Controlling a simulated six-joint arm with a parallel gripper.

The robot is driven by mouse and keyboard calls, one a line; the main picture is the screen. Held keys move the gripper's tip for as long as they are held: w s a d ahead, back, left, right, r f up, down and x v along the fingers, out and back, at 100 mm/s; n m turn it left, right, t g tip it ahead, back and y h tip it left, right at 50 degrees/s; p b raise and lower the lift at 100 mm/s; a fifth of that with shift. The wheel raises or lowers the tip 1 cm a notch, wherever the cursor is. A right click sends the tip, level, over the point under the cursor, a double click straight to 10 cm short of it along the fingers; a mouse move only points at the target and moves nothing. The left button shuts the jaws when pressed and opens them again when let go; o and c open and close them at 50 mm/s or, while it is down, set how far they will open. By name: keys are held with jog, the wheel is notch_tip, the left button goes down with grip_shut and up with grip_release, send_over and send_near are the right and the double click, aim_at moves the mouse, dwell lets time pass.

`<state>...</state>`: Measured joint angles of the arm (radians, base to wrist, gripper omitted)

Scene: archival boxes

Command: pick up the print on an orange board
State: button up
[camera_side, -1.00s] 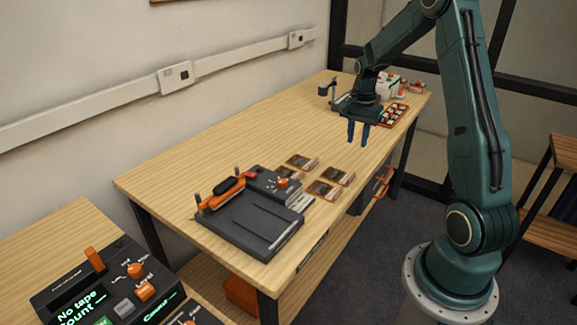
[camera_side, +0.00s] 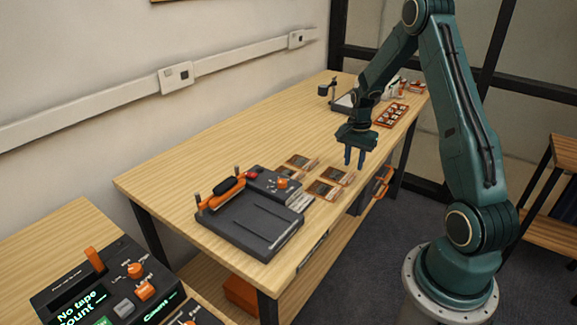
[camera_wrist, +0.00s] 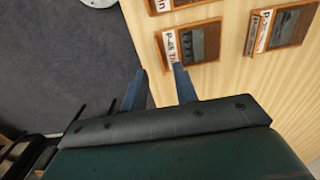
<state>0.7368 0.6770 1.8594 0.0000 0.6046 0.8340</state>
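Prints on orange boards lie flat on the wooden table: one at the back (camera_side: 299,161), one at the right (camera_side: 337,175) and one in front (camera_side: 321,190). In the wrist view, one print (camera_wrist: 190,43) with a white label strip lies just beyond my fingertips; a second print (camera_wrist: 286,27) lies to its right, and a third (camera_wrist: 178,4) is cut off by the top edge. My gripper (camera_side: 354,163) points down above the table, close to the right-hand print. Its two blue fingers, also in the wrist view (camera_wrist: 160,68), are apart with nothing between them.
A dark press-like device (camera_side: 250,222) with orange parts stands left of the prints. An orange tray (camera_side: 391,116) of small items sits at the far end. The table surface (camera_side: 230,140) behind the prints is clear.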

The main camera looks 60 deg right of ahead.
aim_at(352, 176)
jog(key=shift+f, duration=2.4)
grip_shut()
